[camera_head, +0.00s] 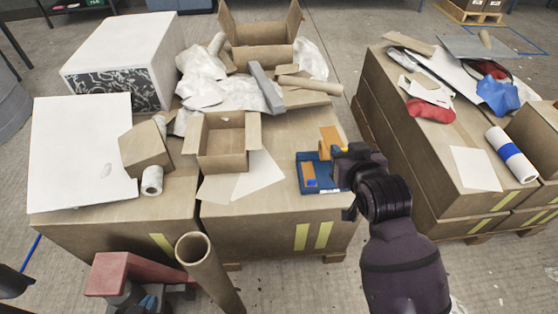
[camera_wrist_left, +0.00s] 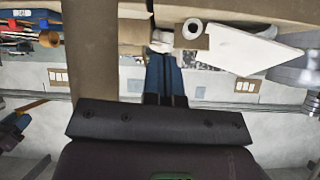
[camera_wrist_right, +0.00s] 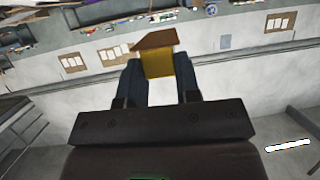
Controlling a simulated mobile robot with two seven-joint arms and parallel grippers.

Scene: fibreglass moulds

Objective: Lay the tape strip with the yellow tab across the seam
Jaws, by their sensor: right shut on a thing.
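The tape strip (camera_head: 328,138), a flat orange-brown piece, stands above the far edge of a blue tray (camera_head: 304,184). My right gripper (camera_head: 340,160) is shut on its yellow tab. In the right wrist view the brown strip (camera_wrist_right: 155,40) juts out beyond the fingertips, with the yellow tab (camera_wrist_right: 157,64) between the fingers. My left gripper (camera_wrist_left: 165,75) is shut and looks empty in the left wrist view; I cannot make it out clearly in the head view. I cannot tell for certain which line is the seam; a dark gap runs between two cartons at the front.
A small orange piece (camera_head: 310,183) lies in the blue tray. An open carton (camera_head: 222,145), white sheets (camera_head: 258,175) and a tape roll (camera_head: 152,181) lie left of it. A brown tube (camera_head: 207,270) stands in front. Another loaded carton stack (camera_head: 455,195) stands right.

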